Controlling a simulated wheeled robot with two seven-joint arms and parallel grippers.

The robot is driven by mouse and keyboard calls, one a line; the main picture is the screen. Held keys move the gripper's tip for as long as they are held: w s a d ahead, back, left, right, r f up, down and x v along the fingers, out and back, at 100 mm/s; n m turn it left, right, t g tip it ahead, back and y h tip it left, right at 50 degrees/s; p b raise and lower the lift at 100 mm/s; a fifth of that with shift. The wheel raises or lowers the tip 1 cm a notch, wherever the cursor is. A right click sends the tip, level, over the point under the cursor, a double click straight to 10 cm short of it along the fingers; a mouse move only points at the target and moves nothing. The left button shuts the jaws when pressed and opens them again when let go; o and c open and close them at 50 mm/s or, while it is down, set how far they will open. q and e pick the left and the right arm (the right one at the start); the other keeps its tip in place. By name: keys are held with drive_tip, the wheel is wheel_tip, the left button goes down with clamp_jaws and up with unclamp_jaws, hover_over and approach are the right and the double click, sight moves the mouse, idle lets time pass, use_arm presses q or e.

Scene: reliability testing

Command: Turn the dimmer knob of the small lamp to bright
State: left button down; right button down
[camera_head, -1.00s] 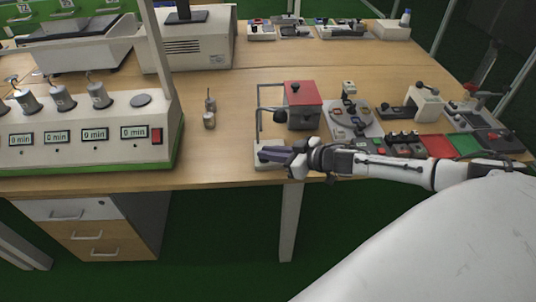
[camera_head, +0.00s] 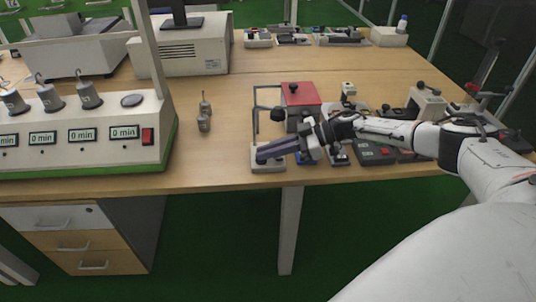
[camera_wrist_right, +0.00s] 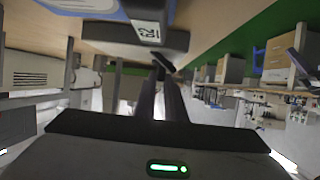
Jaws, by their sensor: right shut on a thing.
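The small lamp has a pale base (camera_head: 268,168) at the table's front edge and a thin grey upright frame (camera_head: 254,118) with an arm bent over at the top. My right gripper (camera_head: 262,155) reaches in from the right, its long dark fingers low over the base. In the right wrist view the fingers (camera_wrist_right: 161,88) are together, with a small dark knob (camera_wrist_right: 164,62) at their tips. The fingers hide most of the knob in the head view, so its turn angle cannot be read. My left gripper is not in view.
A red-topped box (camera_head: 301,98) stands just behind my right gripper. Several small control devices crowd the table to the right, under my arm. Bare table lies between the weights and the lamp.

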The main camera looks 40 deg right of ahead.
idle(0.3)
drive_tip(key=c, duration=1.8)
unclamp_jaws()
drive_tip(key=shift+s+d, duration=0.1)
drive_tip(key=shift+d, duration=0.05)
drive_tip(key=v, duration=0.8)
drive_tip(key=shift+s+d+r, duration=0.1)
drive_tip(key=shift+d, duration=0.1)
drive_tip(key=shift+s+d+r, duration=0.35)
drive_tip(key=shift+s+d, duration=0.05)
drive_tip(key=shift+d, duration=0.1)
